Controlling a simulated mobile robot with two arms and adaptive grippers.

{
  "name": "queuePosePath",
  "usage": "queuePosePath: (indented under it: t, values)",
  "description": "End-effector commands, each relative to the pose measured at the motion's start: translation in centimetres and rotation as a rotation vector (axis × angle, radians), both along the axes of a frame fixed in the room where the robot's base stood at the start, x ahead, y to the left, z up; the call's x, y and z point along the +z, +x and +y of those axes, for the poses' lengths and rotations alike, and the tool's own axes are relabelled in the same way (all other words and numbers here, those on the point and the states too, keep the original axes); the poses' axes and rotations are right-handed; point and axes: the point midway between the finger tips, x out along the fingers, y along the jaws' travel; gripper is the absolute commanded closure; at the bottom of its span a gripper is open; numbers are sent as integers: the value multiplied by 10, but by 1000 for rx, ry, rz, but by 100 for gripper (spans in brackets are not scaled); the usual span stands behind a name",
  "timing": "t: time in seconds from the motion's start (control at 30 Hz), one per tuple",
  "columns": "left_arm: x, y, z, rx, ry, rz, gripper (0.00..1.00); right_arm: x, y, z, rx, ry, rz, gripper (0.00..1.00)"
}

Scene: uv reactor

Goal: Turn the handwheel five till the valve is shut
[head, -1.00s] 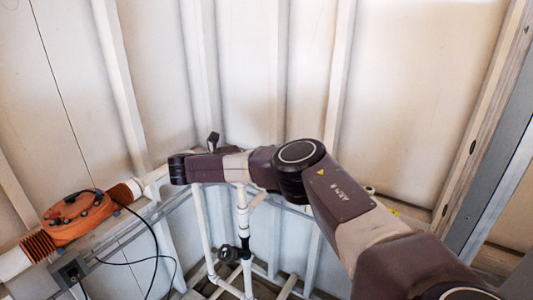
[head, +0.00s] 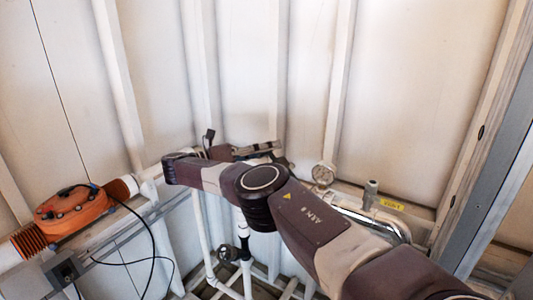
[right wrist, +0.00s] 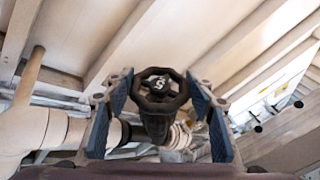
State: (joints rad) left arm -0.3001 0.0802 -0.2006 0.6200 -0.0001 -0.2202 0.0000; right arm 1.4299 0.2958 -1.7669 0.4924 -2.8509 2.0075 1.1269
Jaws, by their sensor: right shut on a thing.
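In the head view my right gripper (head: 266,149) shows small and partly hidden behind my own arm, near the back wall. I cannot make out the wheel clearly there. The valve's stem and inner state are hidden. My left gripper is in neither view.
A round gauge (head: 323,173) and a yellow tag (head: 391,205) are right of my right gripper. A white pipe with a dark valve (head: 229,253) stands below my arm. An orange device (head: 75,215) with black cables is at the left. Pale ribbed walls close off the back.

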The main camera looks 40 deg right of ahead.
Motion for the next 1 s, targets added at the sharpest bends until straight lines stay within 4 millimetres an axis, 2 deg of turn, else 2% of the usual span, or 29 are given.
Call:
queuePosePath:
  t: [0.6, 0.63, 0.7, 0.8, 1.0]
  values:
    - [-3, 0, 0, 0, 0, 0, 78, 0, 0, 0, -9, -10, 0, 74]
    - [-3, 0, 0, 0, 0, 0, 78, 0, 0, 0, -9, -9, 0, 49]
    - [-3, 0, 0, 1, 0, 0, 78, 0, 0, 0, -9, -9, 0, 41]
    - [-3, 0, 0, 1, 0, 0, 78, 0, 0, 0, -9, -9, 0, 31]
    - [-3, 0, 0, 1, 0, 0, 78, 0, 0, 0, -9, -9, -2, 31]
